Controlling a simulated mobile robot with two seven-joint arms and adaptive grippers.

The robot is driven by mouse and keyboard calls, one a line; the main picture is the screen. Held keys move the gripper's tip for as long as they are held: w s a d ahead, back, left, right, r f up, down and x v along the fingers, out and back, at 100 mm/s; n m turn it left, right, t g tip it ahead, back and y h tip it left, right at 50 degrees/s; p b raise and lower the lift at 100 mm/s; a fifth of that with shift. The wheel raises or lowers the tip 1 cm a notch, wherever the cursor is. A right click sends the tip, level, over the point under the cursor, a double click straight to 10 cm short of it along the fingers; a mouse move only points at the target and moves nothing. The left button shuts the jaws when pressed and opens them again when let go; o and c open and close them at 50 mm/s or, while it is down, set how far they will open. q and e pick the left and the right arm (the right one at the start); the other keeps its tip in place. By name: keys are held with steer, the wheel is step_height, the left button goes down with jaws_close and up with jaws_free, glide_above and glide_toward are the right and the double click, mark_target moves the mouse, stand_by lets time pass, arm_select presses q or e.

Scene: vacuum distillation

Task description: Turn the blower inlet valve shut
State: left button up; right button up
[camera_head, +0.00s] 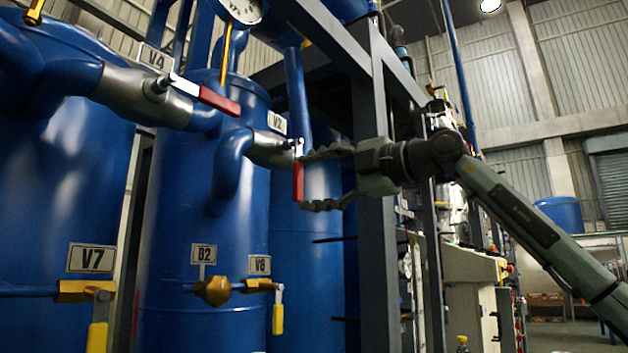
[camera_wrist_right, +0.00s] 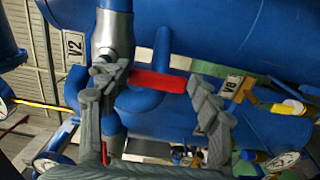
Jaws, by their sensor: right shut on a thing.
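A grey valve body (camera_head: 272,149) with a red lever handle (camera_head: 298,181) sits beside a tag (camera_head: 277,122) reading V2. The labels do not say whether this is the blower inlet valve. My right gripper (camera_head: 304,178) is at the lever, one finger at its upper end and one at its lower end. The lever hangs down in the head view. In the right wrist view the red lever (camera_wrist_right: 158,82) spans between the fingers of the gripper (camera_wrist_right: 157,95), whose jaws are well apart but shut on it lengthwise. My left gripper is not in view.
Another red-handled valve (camera_head: 220,102), tagged V4, is at upper left. Yellow-handled valves (camera_head: 278,315) sit lower on the blue tanks (camera_head: 205,265). A dark steel post (camera_head: 375,265) stands close by my right gripper.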

steer(key=shift+s+a+r, duration=0.1)
steer(key=shift+r, duration=0.05)
steer(key=o, duration=1.7)
steer(key=shift+a, duration=0.25)
steer(key=shift+d, duration=0.1)
steer(key=v, duration=1.2)
